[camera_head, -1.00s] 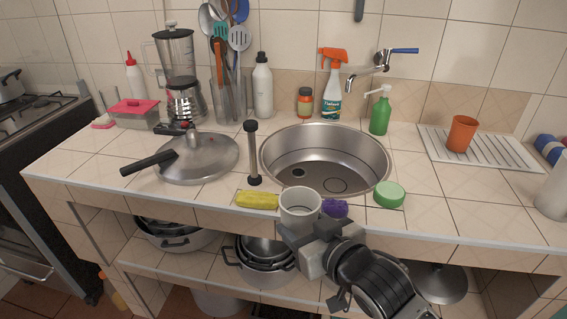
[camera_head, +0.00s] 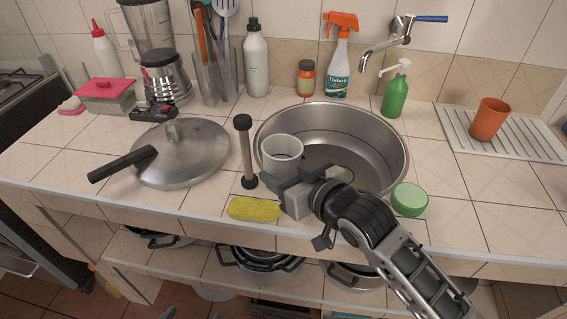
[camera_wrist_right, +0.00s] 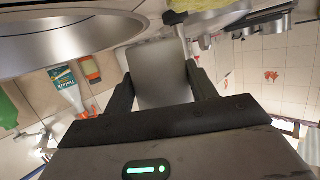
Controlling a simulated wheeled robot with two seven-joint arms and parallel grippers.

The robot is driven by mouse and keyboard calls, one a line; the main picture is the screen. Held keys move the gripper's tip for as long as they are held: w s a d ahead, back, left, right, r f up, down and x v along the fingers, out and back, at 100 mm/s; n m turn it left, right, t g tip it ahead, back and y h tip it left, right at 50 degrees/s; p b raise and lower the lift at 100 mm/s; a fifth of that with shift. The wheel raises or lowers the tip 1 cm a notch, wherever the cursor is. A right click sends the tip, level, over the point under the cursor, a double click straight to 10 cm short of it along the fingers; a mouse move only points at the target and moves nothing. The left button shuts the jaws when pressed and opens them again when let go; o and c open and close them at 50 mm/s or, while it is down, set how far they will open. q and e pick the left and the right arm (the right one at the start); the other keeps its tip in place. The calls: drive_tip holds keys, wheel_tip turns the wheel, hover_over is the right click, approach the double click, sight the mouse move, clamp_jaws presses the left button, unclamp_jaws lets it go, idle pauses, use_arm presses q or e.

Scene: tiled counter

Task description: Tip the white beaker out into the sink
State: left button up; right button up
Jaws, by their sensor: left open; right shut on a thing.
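The white beaker (camera_head: 281,155) is held upright by my right gripper (camera_head: 284,181), at the front left of the round steel sink (camera_head: 385,158). The beaker overlaps the sink's near-left rim in the head view, and its contents are not visible. In the right wrist view the beaker (camera_wrist_right: 160,75) sits between the two dark fingers, with the sink's rim (camera_wrist_right: 75,40) behind it. Only what look like the tips of my left gripper (camera_head: 190,314) show at the bottom edge, apart and empty, well below the counter.
A black-ended upright rod (camera_head: 245,150) stands just left of the beaker. A yellow sponge (camera_head: 254,208) lies in front, and a green round tub (camera_head: 409,199) lies right. The faucet (camera_head: 400,35) overhangs the sink's back. A pot lid (camera_head: 182,155) occupies the left counter.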

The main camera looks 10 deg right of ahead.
sight(297, 149)
drive_tip(key=shift+w+d+r+m+y, duration=0.1)
drive_tip(key=shift+d+r+m+y, duration=0.25)
drive_tip(key=shift+d+m, duration=0.2)
use_arm(q)
drive_tip(key=shift+s+d+f+b, duration=0.15)
drive_tip(key=shift+f+b, duration=0.25)
drive_tip(key=shift+b, duration=0.2)
drive_tip(key=shift+s+d+f+b, duration=0.15)
drive_tip(key=shift+f+b, duration=0.2)
drive_tip(key=shift+b, duration=0.25)
use_arm(e)
drive_tip(key=shift+w+d+r+m+g+y, duration=0.1)
drive_tip(key=shift+w+d+r+m+y, duration=0.35)
drive_tip(key=shift+m, duration=1.15)
drive_tip(key=shift+d+r+m+g+y, duration=0.1)
drive_tip(key=shift+d+r+m+y, duration=0.3)
drive_tip(key=shift+m+y, duration=0.9)
drive_tip(key=shift+w+d+r+m+g+y, duration=0.1)
drive_tip(key=shift+w+d+r+m+y, duration=0.3)
drive_tip(key=shift+m, duration=1.55)
drive_tip(key=shift+s, duration=0.15)
